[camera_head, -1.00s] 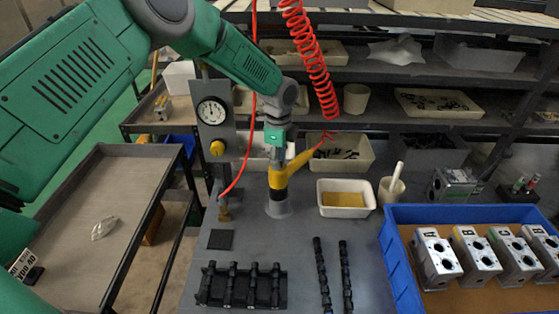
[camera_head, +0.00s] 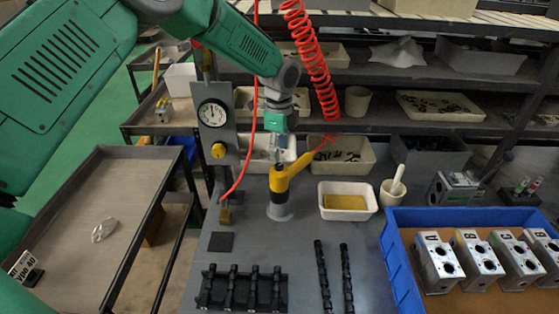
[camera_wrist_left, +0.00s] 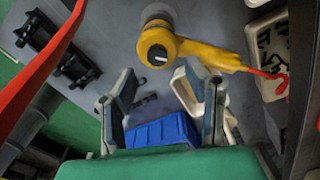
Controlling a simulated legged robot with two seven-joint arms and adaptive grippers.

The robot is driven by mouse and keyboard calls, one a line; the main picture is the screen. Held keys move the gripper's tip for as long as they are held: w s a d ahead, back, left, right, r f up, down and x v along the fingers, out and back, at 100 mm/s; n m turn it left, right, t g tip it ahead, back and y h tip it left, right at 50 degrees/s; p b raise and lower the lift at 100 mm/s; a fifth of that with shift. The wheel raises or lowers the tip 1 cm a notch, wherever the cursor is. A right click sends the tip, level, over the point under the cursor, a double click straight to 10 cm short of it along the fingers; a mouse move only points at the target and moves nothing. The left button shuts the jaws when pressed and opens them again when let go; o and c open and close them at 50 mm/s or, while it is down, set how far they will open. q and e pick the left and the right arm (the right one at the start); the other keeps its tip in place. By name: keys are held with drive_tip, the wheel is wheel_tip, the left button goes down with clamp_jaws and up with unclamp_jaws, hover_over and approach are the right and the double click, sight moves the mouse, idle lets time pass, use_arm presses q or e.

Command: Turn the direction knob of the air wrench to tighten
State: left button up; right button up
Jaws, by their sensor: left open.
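The yellow air wrench (camera_head: 282,186) stands upright in a round grey base on the table, its handle slanting up to the right to a red hose. Its dark direction knob (camera_wrist_left: 158,54) with a white mark shows on its top end in the left wrist view. My left gripper (camera_head: 283,154) points down just above the wrench head. In the left wrist view the two fingers of the left gripper (camera_wrist_left: 164,80) are apart with nothing between them, and the knob lies beyond their tips. My right gripper is not in view.
A pressure gauge (camera_head: 212,113) on a post stands left of the wrench. A coiled red hose (camera_head: 312,60) hangs behind it. A white tray (camera_head: 347,212) and a mortar (camera_head: 391,194) stand to the right. A blue crate (camera_head: 392,262) holds several valve blocks.

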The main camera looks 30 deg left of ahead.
sight(279, 164)
use_arm(q)
wheel_tip(279, 164, up, 7)
idle(0.3)
idle(0.4)
